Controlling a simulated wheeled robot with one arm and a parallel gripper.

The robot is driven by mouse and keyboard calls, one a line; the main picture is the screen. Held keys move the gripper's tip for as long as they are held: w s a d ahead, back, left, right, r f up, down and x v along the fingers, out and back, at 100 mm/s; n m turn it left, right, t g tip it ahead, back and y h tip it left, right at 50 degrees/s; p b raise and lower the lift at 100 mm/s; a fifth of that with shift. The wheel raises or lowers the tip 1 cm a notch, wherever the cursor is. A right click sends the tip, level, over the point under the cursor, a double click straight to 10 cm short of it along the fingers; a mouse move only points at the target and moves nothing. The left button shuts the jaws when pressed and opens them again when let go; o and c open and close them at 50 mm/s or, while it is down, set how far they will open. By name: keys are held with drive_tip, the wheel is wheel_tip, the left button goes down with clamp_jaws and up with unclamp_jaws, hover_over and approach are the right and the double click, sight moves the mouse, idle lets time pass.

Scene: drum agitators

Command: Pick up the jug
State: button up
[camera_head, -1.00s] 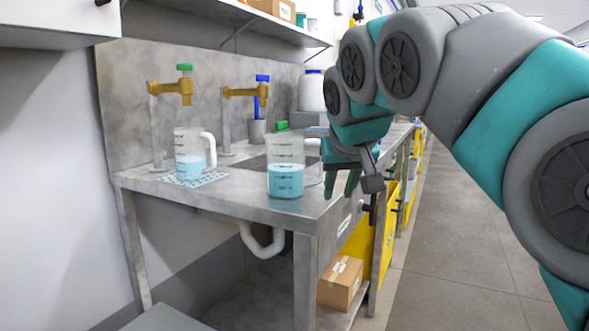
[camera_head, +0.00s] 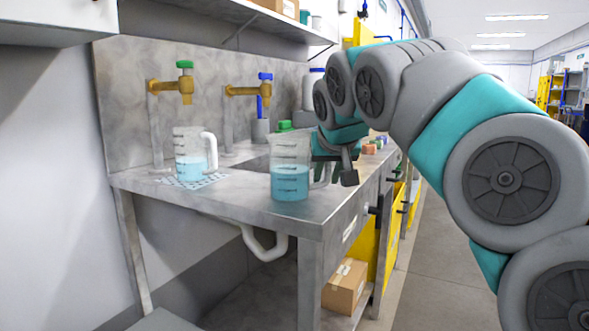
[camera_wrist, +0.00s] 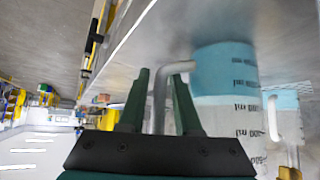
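A clear jug with blue liquid (camera_head: 290,178) stands upright near the front edge of the steel sink bench, its handle to the right. A second similar jug (camera_head: 190,160) stands further left on a patterned mat under a tap. My gripper (camera_head: 326,165) is at the front jug's handle side, partly hidden behind it. In the wrist view, which is upside down, the front jug (camera_wrist: 226,72) is close on the right. The dark green fingers of my gripper (camera_wrist: 160,72) are apart, with the pale handle (camera_wrist: 160,98) between them and visible gaps beside it.
The sink bench (camera_head: 255,205) has two brass taps (camera_head: 172,87) behind the jugs. A green-capped item (camera_head: 285,126) stands behind the front jug. A cardboard box (camera_head: 344,285) sits on the lower shelf. The aisle floor on the right is clear.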

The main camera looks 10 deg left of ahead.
drive_tip(key=shift+x, duration=0.85)
clamp_jaws()
idle(0.8)
